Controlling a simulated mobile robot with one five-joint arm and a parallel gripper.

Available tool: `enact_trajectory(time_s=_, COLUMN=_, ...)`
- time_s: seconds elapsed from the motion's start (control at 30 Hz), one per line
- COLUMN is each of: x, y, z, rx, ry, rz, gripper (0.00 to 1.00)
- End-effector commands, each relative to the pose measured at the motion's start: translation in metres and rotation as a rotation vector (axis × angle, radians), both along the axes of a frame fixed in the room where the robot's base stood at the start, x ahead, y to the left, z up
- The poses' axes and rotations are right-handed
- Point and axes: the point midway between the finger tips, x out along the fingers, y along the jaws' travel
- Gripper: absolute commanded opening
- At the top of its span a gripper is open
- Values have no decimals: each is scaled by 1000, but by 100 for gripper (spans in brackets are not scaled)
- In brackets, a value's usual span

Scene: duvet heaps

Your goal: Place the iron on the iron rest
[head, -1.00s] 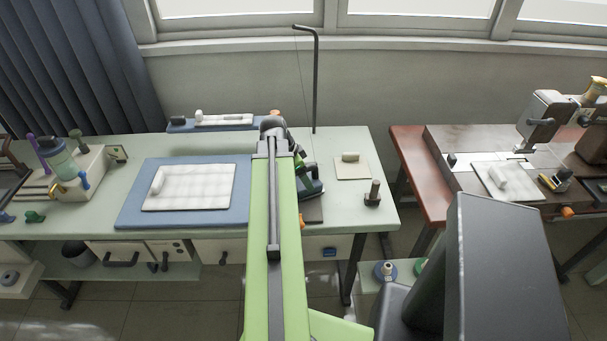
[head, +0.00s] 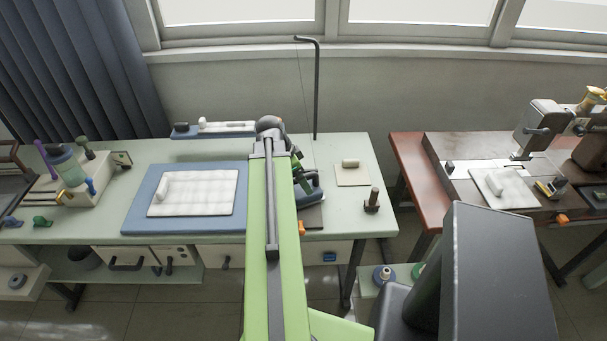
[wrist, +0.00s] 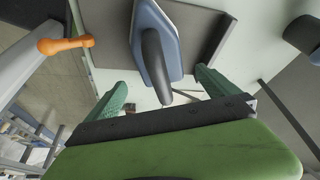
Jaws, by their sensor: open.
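The iron (wrist: 172,22) has a blue-grey body and a dark handle. In the wrist view it lies over a dark grey plate that looks like the iron rest (wrist: 212,38), and it seems to sit on it; exact contact is hard to see. My gripper (wrist: 160,80) is open, with one green finger on each side of the handle's near end and gaps visible on both sides. In the head view the iron (head: 311,189) and the rest (head: 313,217) show just right of my arm, which partly hides them. My fingers are mostly hidden there.
The pale green table (head: 350,215) carries a blue board (head: 133,213) with a checked cloth (head: 205,190) at left. A thin black pole (head: 316,95) rises behind the iron. A dark peg (head: 373,200) stands to the right. An orange knob (wrist: 65,44) juts at the table's front.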

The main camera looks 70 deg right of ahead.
Motion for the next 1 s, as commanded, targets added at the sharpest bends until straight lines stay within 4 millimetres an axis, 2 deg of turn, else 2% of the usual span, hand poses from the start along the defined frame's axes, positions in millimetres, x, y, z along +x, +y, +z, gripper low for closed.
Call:
enact_trajectory(time_s=0.03, x=3, y=4, z=23, rx=1, ry=1, rz=2, gripper=99)
enact_trajectory(time_s=0.2, x=13, y=14, z=60, rx=0, ry=0, rz=1, gripper=99)
enact_trajectory(time_s=0.3, x=18, y=18, z=73, rx=0, ry=0, rz=2, gripper=99)
enact_trajectory(time_s=0.7, x=21, y=21, z=75, rx=1, ry=1, rz=2, gripper=99)
enact_trajectory(time_s=0.77, x=30, y=25, z=74, rx=7, ry=0, rz=29, gripper=99)
enact_trajectory(time_s=0.87, x=77, y=50, z=72, rx=48, ry=6, rz=195, gripper=99)
enact_trajectory(time_s=0.97, x=158, y=109, z=68, rx=123, ry=21, rz=515, gripper=99)
enact_trajectory(time_s=1.0, x=192, y=140, z=66, rx=156, ry=30, rz=664, gripper=99)
